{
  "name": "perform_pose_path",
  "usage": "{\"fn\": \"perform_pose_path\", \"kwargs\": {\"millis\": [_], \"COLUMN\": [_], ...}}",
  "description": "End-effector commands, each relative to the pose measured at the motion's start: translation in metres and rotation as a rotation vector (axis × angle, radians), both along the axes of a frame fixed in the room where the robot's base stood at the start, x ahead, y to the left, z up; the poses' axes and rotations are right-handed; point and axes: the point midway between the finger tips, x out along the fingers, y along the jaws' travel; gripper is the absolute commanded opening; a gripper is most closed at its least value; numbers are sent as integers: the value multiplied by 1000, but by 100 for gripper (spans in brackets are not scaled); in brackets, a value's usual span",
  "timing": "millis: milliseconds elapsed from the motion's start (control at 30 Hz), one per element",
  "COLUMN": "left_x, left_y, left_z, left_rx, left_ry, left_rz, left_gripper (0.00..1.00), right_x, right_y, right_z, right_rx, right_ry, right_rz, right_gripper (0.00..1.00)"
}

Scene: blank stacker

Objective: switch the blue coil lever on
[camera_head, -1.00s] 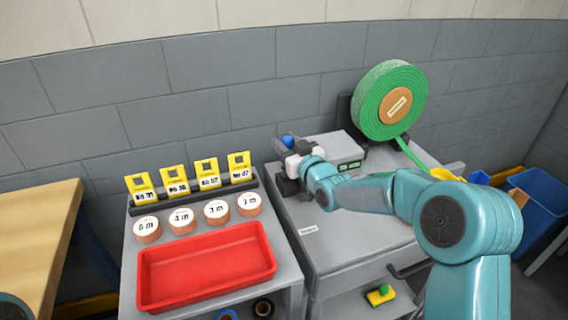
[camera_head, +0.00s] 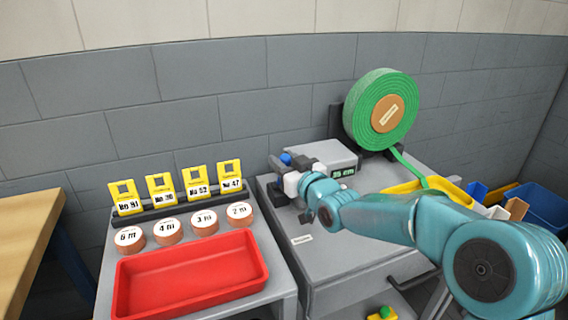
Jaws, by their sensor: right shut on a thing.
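The blue coil lever shows as a small blue knob (camera_head: 286,158) on the left side of the machine with a green-lit display (camera_head: 343,172). My right gripper (camera_head: 284,172) reaches in from the right and is at the knob, shut on the lever. The arm and gripper hide the lever's lower part and its base, so its exact tilt cannot be told. My left gripper is not in view.
A green coil (camera_head: 381,110) stands behind the machine, its strip running down to a yellow tray (camera_head: 440,186). A red tray (camera_head: 190,275), several labelled discs (camera_head: 168,229) and yellow tags (camera_head: 160,187) occupy the left bench. Blue bins (camera_head: 540,205) stand far right.

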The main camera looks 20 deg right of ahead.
Motion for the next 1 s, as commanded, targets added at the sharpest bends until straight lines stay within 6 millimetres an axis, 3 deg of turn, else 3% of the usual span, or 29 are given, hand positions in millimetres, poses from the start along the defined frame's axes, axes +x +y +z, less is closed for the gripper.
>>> {"fn": "perform_pose_path", "kwargs": {"millis": [200, 233, 300, 667, 767, 1000], "left_x": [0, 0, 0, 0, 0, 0], "left_y": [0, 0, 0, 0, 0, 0], "left_z": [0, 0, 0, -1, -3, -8], "left_rx": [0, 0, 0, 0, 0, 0], "left_ry": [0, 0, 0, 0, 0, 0], "left_rz": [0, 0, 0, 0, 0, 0], "left_gripper": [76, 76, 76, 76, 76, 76], "right_x": [-1, -1, -1, -6, -20, -81], "right_y": [1, 1, 1, -1, -4, -16], "right_z": [-8, -8, -7, -3, -3, -2], "right_rx": [1, 1, 0, -1, -1, 0], "right_ry": [19, 19, 17, 8, 8, 9], "right_rz": [3, 3, 3, 1, 0, -1], "right_gripper": [0, 39, 57, 57, 57, 57]}}
